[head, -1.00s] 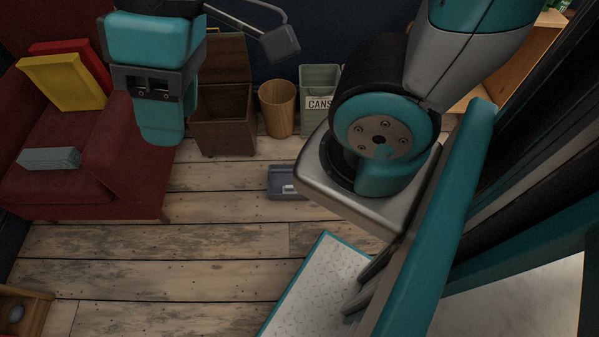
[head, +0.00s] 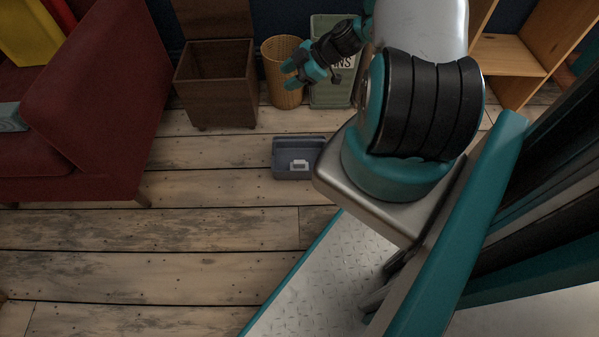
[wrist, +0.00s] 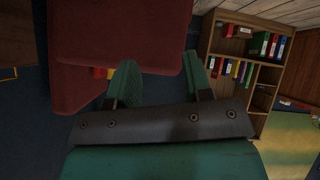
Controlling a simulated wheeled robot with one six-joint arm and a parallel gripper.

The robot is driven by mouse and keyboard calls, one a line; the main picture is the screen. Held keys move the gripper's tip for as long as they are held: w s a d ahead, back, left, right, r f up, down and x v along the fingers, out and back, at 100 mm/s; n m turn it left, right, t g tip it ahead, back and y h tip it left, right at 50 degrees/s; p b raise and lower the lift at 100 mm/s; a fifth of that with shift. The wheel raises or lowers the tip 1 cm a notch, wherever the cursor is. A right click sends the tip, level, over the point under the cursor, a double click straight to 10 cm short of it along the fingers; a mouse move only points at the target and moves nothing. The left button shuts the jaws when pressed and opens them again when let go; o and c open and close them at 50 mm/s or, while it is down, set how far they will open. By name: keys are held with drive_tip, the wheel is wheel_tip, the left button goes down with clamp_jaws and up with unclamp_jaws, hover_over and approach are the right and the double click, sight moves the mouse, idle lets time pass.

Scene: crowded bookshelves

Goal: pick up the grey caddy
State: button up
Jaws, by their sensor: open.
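The grey caddy (head: 297,160) sits on the plank floor in the head view, just left of my arm's base. It is a low open tray with a pale handle in its middle. My gripper (head: 292,72) is up and beyond the caddy in the head view, in front of the wicker basket. It is open and empty, its fingers pointing left. In the wrist view my gripper (wrist: 158,80) shows its two green fingers spread apart with nothing between them. The caddy does not show in the wrist view.
A wooden box (head: 215,88), a wicker basket (head: 286,85) and a green cans bin (head: 330,85) stand along the back wall. A red armchair (head: 95,110) is at the left. Bookshelves (wrist: 245,45) show in the wrist view. The floor left of the caddy is clear.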

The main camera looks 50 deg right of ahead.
drive_tip(key=s+d+f+t+h+b, duration=0.1)
drive_tip(key=s+d+f+b, duration=0.15)
drive_tip(key=f, duration=0.65)
drive_tip(key=s+d+f+t+h+b, duration=0.15)
drive_tip(key=s+d+f, duration=0.25)
drive_tip(key=f, duration=0.4)
drive_tip(key=t+h+b, duration=0.1)
drive_tip(key=h+b, duration=0.2)
drive_tip(key=b, duration=0.2)
approach(301, 141)
drive_tip(key=b+x, duration=0.5)
drive_tip(key=shift+f, duration=0.15)
drive_tip(key=b+x, duration=0.4)
drive_tip(key=x, duration=0.1)
drive_tip(key=shift+w+f, duration=0.15)
drive_tip(key=shift+w, duration=0.25)
drive_tip(key=shift+c, duration=0.4)
clamp_jaws()
